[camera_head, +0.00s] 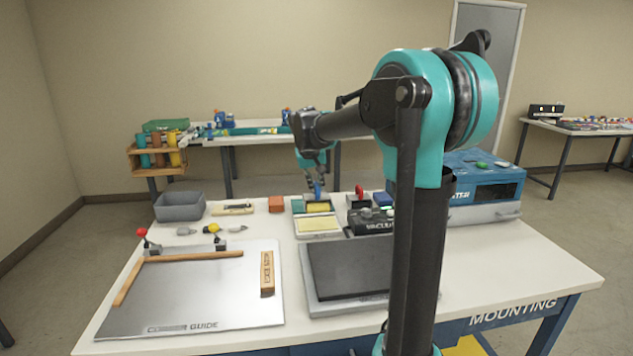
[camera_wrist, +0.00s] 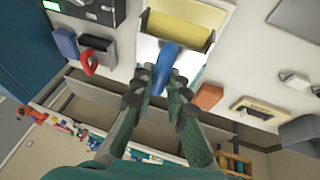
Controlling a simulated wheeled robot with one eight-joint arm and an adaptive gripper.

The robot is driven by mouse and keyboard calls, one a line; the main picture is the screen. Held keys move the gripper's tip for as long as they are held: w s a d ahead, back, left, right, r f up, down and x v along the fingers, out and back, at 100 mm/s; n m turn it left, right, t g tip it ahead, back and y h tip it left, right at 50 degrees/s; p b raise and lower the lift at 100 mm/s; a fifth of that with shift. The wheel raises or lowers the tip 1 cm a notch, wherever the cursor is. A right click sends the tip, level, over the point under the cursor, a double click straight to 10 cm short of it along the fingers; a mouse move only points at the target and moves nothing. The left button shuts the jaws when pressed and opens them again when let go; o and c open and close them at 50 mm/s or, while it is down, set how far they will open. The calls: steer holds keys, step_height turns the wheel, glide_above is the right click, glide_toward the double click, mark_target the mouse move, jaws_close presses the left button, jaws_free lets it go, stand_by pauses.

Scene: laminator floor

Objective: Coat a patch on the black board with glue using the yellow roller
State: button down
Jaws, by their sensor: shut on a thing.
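The yellow roller (camera_head: 319,206) lies at the glue tray (camera_head: 317,235), near the middle of the table. In the wrist view its yellow cylinder (camera_wrist: 178,28) and blue handle (camera_wrist: 163,65) show clearly. My gripper (camera_head: 317,187) is above the tray, shut on the blue handle; its fingers also show in the wrist view (camera_wrist: 160,85). Whether the roller touches the tray I cannot tell. The black board (camera_head: 345,268) lies flat on a grey plate in front of the tray. Its right side is partly hidden by my arm.
A metal guide plate (camera_head: 200,300) with wooden strips and a wooden block (camera_head: 267,273) lies at left. A grey bin (camera_head: 180,207), orange block (camera_head: 275,204), vacuum box (camera_head: 368,222) and blue machine (camera_head: 485,185) stand around the tray.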

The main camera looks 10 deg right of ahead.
mark_target(317, 200)
steer(key=shift+f, duration=2.45)
steer(key=shift+f, duration=0.55)
stand_by(0.3)
steer(key=shift+r, duration=3.55)
